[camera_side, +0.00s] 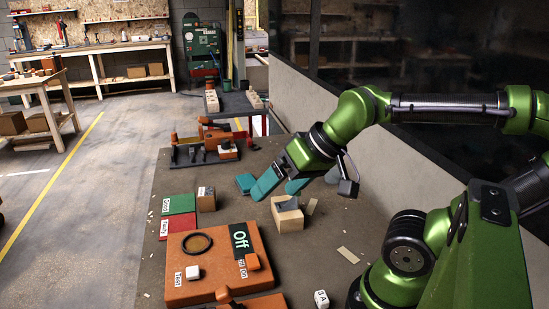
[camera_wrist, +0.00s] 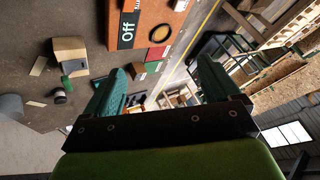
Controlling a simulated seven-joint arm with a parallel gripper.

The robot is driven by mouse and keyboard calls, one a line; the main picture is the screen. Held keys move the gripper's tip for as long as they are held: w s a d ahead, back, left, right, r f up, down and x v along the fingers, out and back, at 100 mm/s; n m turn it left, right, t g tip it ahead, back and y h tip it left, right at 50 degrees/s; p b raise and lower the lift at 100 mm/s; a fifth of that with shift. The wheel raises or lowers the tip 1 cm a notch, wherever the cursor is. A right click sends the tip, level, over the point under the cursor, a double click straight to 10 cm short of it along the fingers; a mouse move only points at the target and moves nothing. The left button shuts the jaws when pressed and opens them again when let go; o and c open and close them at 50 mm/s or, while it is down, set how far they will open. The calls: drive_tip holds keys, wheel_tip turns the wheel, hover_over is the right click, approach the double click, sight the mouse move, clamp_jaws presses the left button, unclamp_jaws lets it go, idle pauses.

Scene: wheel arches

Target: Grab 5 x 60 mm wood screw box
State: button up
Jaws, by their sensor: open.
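My gripper (camera_side: 277,190) has two teal fingers spread apart, with nothing visible between them. It hangs above the table, behind and to the right of a small brown cardboard box with a white label (camera_side: 206,199). The label is too small to read, so I cannot confirm that it is the 5 x 60 mm screw box. The cardboard box stands upright beside the green and red pads, apart from the fingers. In the wrist view my gripper (camera_wrist: 162,70) shows both fingers apart. A small brown box (camera_wrist: 152,67) appears between them, well beyond the tips.
A pale wooden block (camera_side: 288,217) with a dark piece in its top stands below and right of my gripper. An orange panel (camera_side: 200,270) marked "Off" lies at the front. Green (camera_side: 179,204) and red (camera_side: 178,228) pads lie left. Orange tools (camera_side: 215,140) stand behind.

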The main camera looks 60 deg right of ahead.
drive_tip(key=m+g, duration=0.4)
drive_tip(key=m, duration=2)
approach(207, 191)
drive_tip(key=shift+y, duration=0.4)
drive_tip(key=x, duration=0.7)
drive_tip(key=shift+w, duration=0.1)
drive_tip(key=x, duration=0.5)
drive_tip(key=shift+d+f, duration=0.3)
drive_tip(key=shift+f, duration=0.05)
